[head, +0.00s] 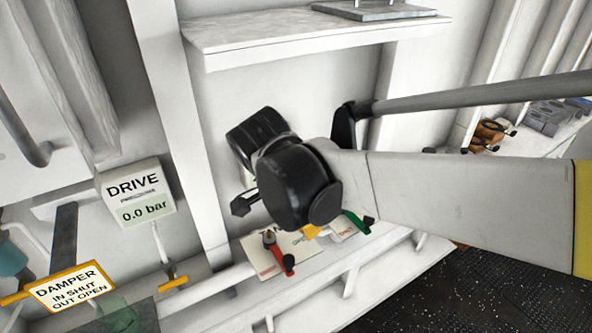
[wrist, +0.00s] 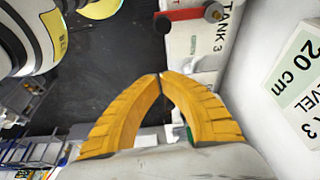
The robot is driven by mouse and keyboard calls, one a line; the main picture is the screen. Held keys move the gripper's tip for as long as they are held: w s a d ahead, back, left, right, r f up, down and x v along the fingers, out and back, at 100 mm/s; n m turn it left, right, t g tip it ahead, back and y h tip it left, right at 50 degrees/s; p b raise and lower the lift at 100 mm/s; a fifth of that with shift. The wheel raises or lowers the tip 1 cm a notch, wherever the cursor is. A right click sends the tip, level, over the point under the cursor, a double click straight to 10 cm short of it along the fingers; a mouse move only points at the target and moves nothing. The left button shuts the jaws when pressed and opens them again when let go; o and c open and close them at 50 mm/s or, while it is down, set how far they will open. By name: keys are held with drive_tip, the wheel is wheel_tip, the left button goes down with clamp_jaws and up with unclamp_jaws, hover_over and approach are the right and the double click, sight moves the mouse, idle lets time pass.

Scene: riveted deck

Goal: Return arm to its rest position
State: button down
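My gripper (wrist: 160,77) shows in the wrist view as two yellow ribbed fingers. Their tips meet, and nothing shows between them. In the head view my arm reaches in from the right, its black wrist joints in front of the white wall. They hide most of the gripper; a small yellow patch shows below them. In the wrist view a red lever (wrist: 190,14) on a white panel marked TANK 3 (wrist: 218,42) lies beyond the fingertips, apart from them.
In the head view a red-handled lever (head: 278,252) and a green-handled lever (head: 356,221) sit below my wrist. A shelf (head: 300,35) juts out above. A DRIVE gauge (head: 137,197) and DAMPER sign (head: 70,286) stand left. Dark floor (head: 470,292) lies open at lower right.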

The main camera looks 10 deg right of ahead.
drive_tip(key=shift+a+r, duration=0.15)
idle(0.3)
drive_tip(key=s+d+f+n+t+y+b, duration=0.1)
drive_tip(key=s+d+f+n+t+b, duration=0.1)
drive_tip(key=d+f+n+b, duration=0.4)
drive_tip(key=s+d+f+n+t+y+b, duration=0.2)
drive_tip(key=d+f+n+b, duration=0.4)
drive_tip(key=f+b, duration=0.6)
drive_tip(key=shift+s+t+y+b, duration=0.35)
drive_tip(key=shift+s+t, duration=0.25)
drive_tip(key=shift+s, duration=0.6)
